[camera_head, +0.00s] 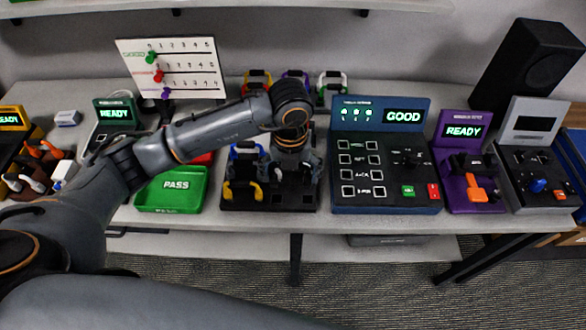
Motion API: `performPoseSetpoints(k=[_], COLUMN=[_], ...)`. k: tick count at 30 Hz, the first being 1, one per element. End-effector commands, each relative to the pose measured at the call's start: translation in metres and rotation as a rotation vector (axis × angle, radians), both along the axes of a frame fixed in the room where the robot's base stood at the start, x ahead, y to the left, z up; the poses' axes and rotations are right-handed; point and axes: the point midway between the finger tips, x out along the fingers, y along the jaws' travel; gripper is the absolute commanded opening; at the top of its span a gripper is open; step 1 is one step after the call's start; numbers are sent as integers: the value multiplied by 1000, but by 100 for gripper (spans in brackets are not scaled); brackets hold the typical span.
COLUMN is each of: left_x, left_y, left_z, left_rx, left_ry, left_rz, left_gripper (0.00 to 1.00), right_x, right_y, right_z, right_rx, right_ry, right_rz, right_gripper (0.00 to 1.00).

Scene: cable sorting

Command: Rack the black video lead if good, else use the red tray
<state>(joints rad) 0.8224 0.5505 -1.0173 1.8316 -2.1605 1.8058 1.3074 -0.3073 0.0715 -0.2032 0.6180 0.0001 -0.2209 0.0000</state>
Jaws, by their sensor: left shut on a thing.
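My left arm reaches across the bench, and its left gripper (292,168) points down over the black rack base (270,202). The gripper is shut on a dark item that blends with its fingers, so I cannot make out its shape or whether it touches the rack. No black video lead shows clearly elsewhere. The blue tester (377,172) right of the rack reads GOOD on its screen (403,117). A small part of a red tray (204,158) shows behind the green PASS tray (172,189), mostly hidden by my arm. My right gripper is out of view.
Blue and yellow loops (243,187) stand at the rack's left; several coloured ones stand behind. A purple station (463,150) reading READY and a grey station (535,170) stand at right. A tall black speaker (527,67) is behind. A whiteboard (185,68) stands at the back left.

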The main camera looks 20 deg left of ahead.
Motion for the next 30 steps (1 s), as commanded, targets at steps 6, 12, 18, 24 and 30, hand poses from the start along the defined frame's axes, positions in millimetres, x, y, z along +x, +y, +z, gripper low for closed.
performPoseSetpoints(k=[6,12,18,24,30], left_x=[1,0,0,1,1], left_y=[1,1,1,1,1], left_z=[-8,-22,-41,-56,-57], left_rx=[-2,-2,-1,-1,-1], left_ry=[-1,0,0,-1,-1], left_rz=[4,4,3,3,3], left_gripper=[54,54,54,54,54], right_x=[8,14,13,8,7], right_y=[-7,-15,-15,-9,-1], right_z=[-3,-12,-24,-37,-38], right_rx=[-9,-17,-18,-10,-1], right_ry=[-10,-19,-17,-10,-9], right_rz=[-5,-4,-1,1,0], right_gripper=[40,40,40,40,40])
